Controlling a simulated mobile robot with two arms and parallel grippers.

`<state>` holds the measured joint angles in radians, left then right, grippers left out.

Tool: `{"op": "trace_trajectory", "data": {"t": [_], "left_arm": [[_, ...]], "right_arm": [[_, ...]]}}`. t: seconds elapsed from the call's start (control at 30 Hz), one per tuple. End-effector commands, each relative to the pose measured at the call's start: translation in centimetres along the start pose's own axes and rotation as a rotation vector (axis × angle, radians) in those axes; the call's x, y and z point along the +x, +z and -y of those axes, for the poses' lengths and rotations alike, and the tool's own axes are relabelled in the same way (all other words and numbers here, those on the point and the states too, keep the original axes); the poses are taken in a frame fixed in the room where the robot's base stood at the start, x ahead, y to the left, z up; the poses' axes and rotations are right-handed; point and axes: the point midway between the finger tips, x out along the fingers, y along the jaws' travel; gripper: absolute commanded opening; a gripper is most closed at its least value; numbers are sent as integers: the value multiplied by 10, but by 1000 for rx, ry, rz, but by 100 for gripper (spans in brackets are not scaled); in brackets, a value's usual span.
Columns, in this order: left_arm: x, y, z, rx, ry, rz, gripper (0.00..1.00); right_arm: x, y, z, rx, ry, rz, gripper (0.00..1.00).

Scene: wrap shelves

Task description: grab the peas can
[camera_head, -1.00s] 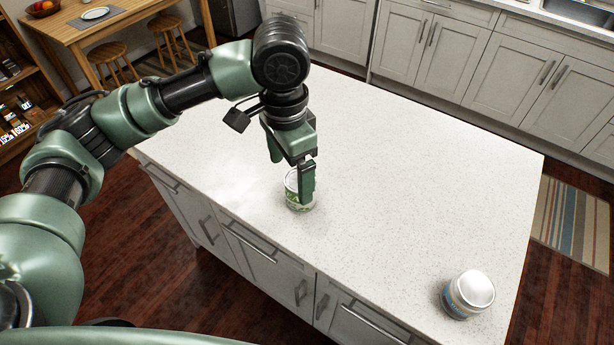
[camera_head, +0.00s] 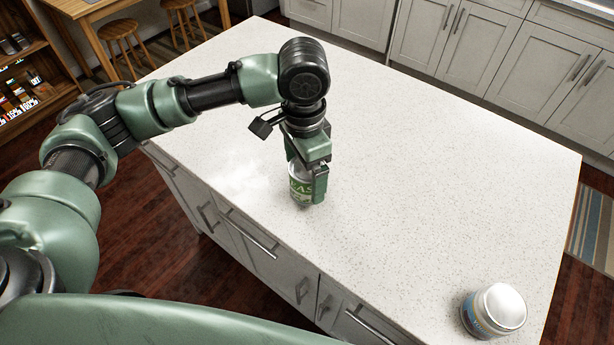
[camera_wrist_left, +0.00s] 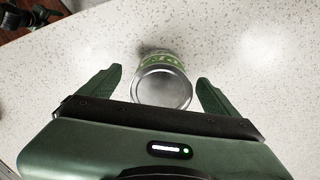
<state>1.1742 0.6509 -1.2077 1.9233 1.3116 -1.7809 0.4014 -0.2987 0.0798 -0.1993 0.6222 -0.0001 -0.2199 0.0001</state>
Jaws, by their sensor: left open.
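The peas can (camera_head: 301,188) has a green label and a metal lid, and it stands upright on the white island counter near its left front edge. In the left wrist view the can (camera_wrist_left: 162,84) shows lid first, between the two fingers. My left gripper (camera_head: 308,184) points down over the can with its fingers open around it. In the left wrist view the open gripper (camera_wrist_left: 160,88) has a clear gap between each finger and the lid. The near finger hides part of the can in the head view. My right gripper is not in view.
A white-lidded jar (camera_head: 493,311) stands on the counter (camera_head: 420,190) near its right front corner. The rest of the countertop is clear. Cabinets (camera_head: 470,45) line the back, and wooden stools (camera_head: 122,47) stand by a table at the far left.

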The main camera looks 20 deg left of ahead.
Motion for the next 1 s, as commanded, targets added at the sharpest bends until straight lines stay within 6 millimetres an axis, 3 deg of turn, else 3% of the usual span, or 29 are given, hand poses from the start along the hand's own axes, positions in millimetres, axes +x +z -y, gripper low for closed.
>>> {"op": "trace_trajectory", "data": {"t": [0.2, 0.47, 0.7, 1.0], "left_arm": [[26, 0, 1, -1, 0, 0, 91], [29, -1, 1, 0, -1, -1, 91], [28, -1, 1, 1, -1, -1, 26], [26, -1, 1, 1, -1, -2, 26]], "right_arm": [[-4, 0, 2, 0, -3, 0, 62], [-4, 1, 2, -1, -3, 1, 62], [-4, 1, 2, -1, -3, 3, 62], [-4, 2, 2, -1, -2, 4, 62]]}}
